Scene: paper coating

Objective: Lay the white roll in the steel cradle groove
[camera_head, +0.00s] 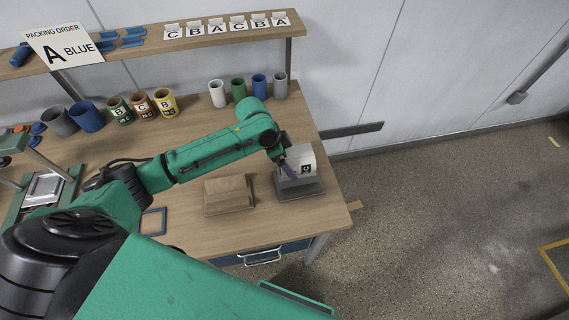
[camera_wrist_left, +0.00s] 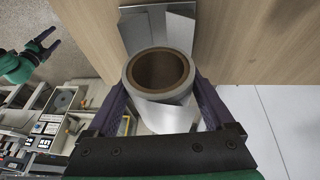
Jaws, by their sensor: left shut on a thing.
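The white roll (camera_wrist_left: 165,114) has a brown core, and its open end faces the left wrist camera. My left gripper (camera_wrist_left: 160,100) is shut on it, with one purple finger on each side. In the head view the roll (camera_head: 301,156) is over the steel cradle (camera_head: 313,190) near the table's right end. The cradle's grey plates (camera_wrist_left: 142,28) show behind the roll in the wrist view. The roll hides the groove, and I cannot tell whether they touch. My right gripper (camera_wrist_left: 46,42) is at the left of the wrist view, open and empty.
A brown block-like stand (camera_head: 228,196) is left of the cradle. Several coloured cups (camera_head: 239,89) stand along the table's back, under a shelf (camera_head: 215,37) with lettered cards. A blue frame (camera_head: 153,222) lies near the front edge.

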